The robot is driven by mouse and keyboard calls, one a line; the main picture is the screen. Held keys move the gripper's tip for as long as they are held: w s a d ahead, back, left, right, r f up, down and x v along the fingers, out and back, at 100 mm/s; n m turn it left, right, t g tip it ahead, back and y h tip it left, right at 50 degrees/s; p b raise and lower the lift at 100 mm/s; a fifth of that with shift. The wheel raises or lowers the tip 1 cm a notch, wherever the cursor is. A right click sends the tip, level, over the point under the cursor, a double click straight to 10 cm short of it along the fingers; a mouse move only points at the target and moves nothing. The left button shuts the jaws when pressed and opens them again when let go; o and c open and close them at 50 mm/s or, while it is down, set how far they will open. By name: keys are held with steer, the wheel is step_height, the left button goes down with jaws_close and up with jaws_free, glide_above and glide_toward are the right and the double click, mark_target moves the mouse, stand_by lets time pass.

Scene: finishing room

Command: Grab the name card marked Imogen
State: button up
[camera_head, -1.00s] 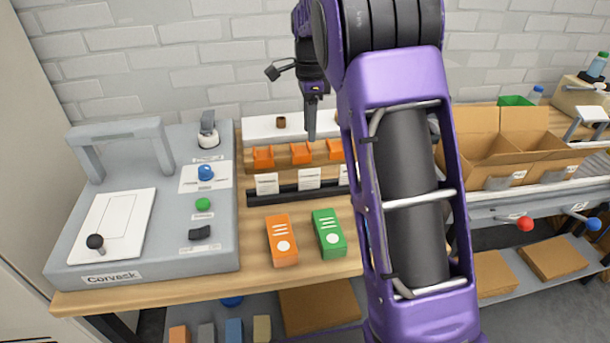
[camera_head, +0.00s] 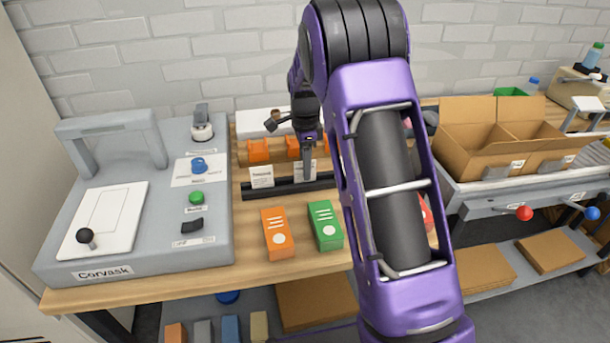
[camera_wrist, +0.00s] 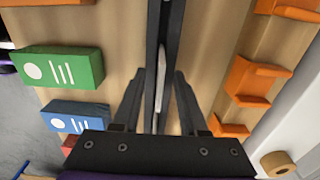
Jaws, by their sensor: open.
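White name cards stand in a dark slotted rail (camera_head: 290,188) on the bench. The left card (camera_head: 261,176) shows dark print that I cannot read for certain. Another card (camera_head: 298,168) is partly hidden behind my gripper (camera_head: 308,174). In the wrist view, my gripper (camera_wrist: 160,76) is open, with one finger on each side of the rail (camera_wrist: 151,50). A white card (camera_wrist: 162,68) stands edge-on between the fingers, with a gap on both sides. Its face does not show there, so I cannot read its name. My arm hides the rail's right part in the head view.
Orange (camera_head: 277,234) and green (camera_head: 325,225) boxes lie in front of the rail; a blue box (camera_wrist: 75,116) lies beside the green one. Orange holders (camera_head: 258,150) stand behind. A grey Corvask machine (camera_head: 190,255) is at left, an open carton (camera_head: 470,150) at right.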

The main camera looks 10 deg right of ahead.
steer(key=shift+f, duration=0.45)
jaws_close()
steer(key=shift+r, duration=0.15)
